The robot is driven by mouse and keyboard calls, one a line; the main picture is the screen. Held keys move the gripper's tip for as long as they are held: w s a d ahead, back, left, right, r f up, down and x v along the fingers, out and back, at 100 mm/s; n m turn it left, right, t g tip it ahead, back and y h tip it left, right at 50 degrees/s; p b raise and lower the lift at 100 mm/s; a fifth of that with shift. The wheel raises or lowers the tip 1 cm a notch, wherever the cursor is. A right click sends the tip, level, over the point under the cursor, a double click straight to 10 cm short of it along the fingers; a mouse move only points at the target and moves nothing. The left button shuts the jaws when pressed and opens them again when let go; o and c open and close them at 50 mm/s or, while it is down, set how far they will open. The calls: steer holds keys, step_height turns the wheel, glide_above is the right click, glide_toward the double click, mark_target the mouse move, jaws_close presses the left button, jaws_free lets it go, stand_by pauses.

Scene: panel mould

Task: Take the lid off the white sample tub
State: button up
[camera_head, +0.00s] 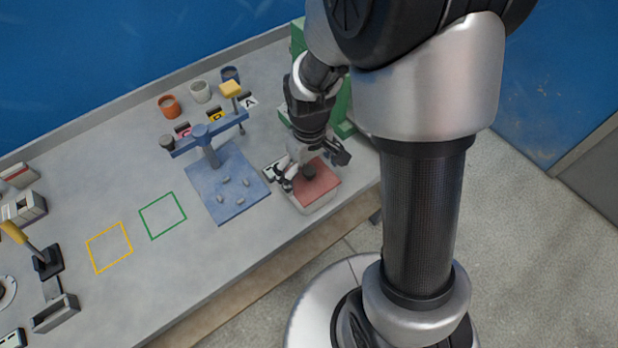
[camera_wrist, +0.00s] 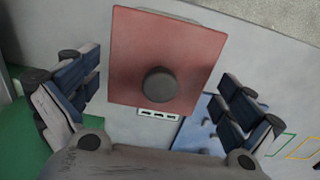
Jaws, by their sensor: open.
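The white sample tub (camera_head: 318,207) stands at the front right of the bench. Its flat red lid (camera_head: 318,188) lies on top, and most of the tub is hidden under it in the wrist view. The lid (camera_wrist: 165,45) has a round dark knob (camera_wrist: 160,86) in its middle. My gripper (camera_head: 312,170) is over the lid, pointing down. In the wrist view my gripper (camera_wrist: 157,85) is open, with one finger on each side of the knob and wide gaps to it. It holds nothing.
A blue stand (camera_head: 228,182) with a raised crossbar and small pegs on its base is left of the tub. Several cups (camera_head: 200,92) stand behind it. A green structure (camera_head: 344,105) is close behind my gripper. Green (camera_head: 162,215) and yellow (camera_head: 109,247) outlined squares are empty.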

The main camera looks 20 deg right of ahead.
steer(key=shift+r, duration=0.1)
steer(key=shift+c, duration=0.2)
steer(key=c, duration=1.2)
steer(key=shift+s, duration=0.2)
steer(key=c, duration=0.8)
